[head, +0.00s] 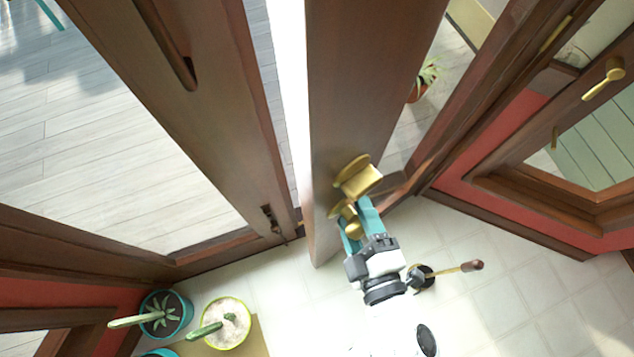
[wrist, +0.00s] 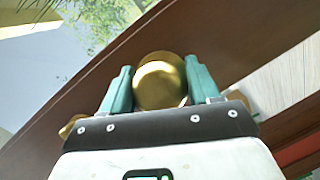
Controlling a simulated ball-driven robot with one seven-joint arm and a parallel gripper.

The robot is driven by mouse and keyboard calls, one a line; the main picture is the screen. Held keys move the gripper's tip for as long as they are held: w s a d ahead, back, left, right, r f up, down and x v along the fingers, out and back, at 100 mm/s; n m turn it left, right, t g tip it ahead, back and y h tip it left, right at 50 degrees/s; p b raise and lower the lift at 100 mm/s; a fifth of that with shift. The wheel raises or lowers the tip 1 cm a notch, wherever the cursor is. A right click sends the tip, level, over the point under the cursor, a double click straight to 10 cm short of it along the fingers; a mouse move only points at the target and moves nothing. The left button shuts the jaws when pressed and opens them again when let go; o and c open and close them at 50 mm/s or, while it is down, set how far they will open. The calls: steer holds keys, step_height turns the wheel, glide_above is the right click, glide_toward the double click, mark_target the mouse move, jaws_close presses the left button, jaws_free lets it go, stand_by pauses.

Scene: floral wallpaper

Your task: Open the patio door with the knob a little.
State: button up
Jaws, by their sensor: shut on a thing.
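The patio door (head: 365,80) is a dark brown wooden leaf standing ajar, with its free edge swung into the room. A bright gap shows between it and the frame (head: 215,100) on the left. Brass hardware sits on the door: a larger piece (head: 358,176) above and a rounded knob below. My gripper (head: 360,228) has its teal fingers around the knob. In the wrist view the round brass knob (wrist: 160,82) sits between both teal fingers of my gripper (wrist: 160,90), which is shut on it. The knob's underside is hidden.
Potted cacti (head: 228,323) stand on the floor at lower left. A window with a brass handle (head: 606,78) is at right, above a red wall. A dark-handled rod (head: 472,266) shows beside my wrist. Pale tiled floor (head: 300,300) is clear in front of the door.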

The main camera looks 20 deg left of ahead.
steer(key=shift+o, duration=0.2)
steer(key=s+d, duration=0.3)
steer(key=d, duration=0.5)
steer(key=shift+s+d+f+n+g+y+p, duration=0.2)
steer(key=shift+s+d+n+g+y+p, duration=0.1)
steer(key=shift+d+y+p, duration=0.15)
steer(key=shift+a, duration=0.1)
steer(key=o, duration=1.1)
steer(key=shift+a, duration=0.1)
steer(key=shift+o, duration=1.4)
steer(key=shift+r, duration=0.2)
steer(key=b+v, duration=0.1)
steer(key=v, duration=0.9)
steer(key=shift+s+d+b, duration=0.2)
steer(key=shift+s+b, duration=0.2)
steer(key=shift+w, duration=0.1)
